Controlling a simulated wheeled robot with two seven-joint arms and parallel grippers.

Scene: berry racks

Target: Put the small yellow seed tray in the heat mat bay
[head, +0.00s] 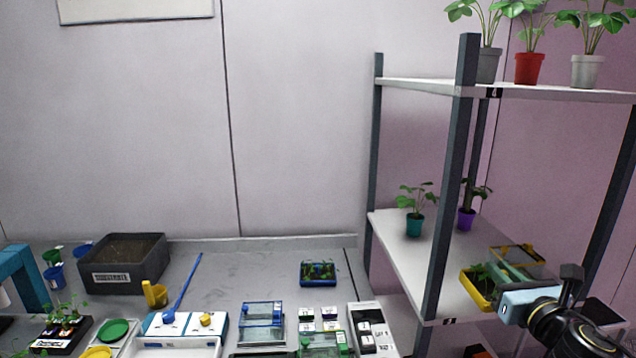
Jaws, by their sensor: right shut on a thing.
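A small yellow seed tray (476,291) with green seedlings shows at the right, over the front of the middle shelf. My right gripper (503,293) comes in from the lower right and is shut on this tray at its right side. Whether the tray touches the shelf or hangs just above it is hard to tell. A second yellow-rimmed tray (519,250) with dark soil lies just behind on the shelf, with a pale green piece between the two. I cannot clearly make out a heat mat bay. My left gripper is not in view.
The rack's front post (451,190) stands left of the tray. Potted plants in teal (414,226) and purple (466,219) pots stand farther back on the middle shelf (404,257).

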